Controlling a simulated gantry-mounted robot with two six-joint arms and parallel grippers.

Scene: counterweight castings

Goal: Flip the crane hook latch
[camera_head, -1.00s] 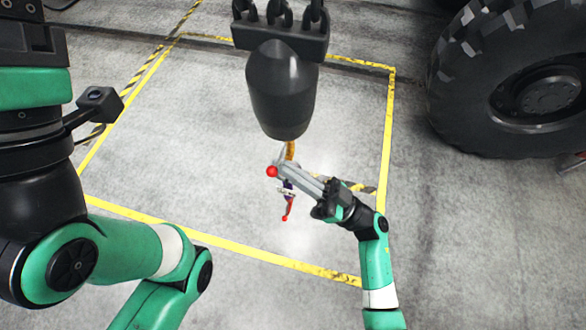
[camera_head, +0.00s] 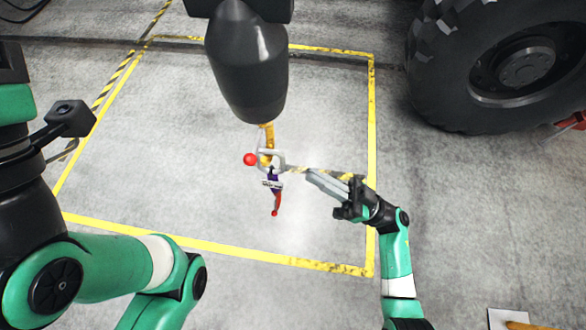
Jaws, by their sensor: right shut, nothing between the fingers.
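The crane hook (camera_head: 268,135) hangs below the large black hook block (camera_head: 246,68) at the upper middle. Its upper part is yellow-orange. A grey latch piece with a red ball (camera_head: 250,159) at its left end sits around the hook. Below it hang a purple part, a white label and a red tip (camera_head: 275,204) with a small red ball. My right gripper (camera_head: 311,174) is to the right of the hook, apart from it, with its long grey fingers together and empty. My left arm fills the left side; its gripper is outside the picture.
Yellow floor tape (camera_head: 371,150) frames a clear concrete area. A big black tyre (camera_head: 500,65) stands at the upper right. A pale object (camera_head: 508,318) shows at the bottom right.

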